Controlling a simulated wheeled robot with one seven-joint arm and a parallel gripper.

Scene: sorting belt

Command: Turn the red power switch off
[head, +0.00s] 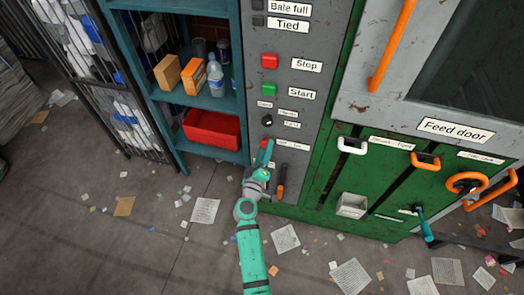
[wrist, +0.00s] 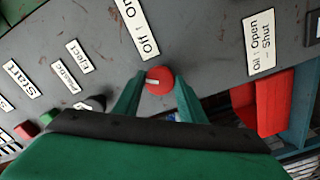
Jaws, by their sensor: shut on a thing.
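The red power switch (wrist: 159,80) is a round knob on the grey panel, under a label (wrist: 138,28) reading "Off" and "On". A short white mark on the knob points left in the wrist view. My gripper (wrist: 157,86) has its two green fingers shut on the knob, one on each side. In the head view my gripper (head: 264,158) reaches up to the low part of the grey panel (head: 283,125). A bit of the red switch (head: 264,143) shows there, mostly hidden by the fingers.
Above are a black selector knob (head: 267,120), a green Start button (head: 269,89) and a red Stop button (head: 269,61). An orange-handled lever (head: 281,182) is close right of my gripper. A shelf with a red bin (head: 212,132) stands left. Papers litter the floor.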

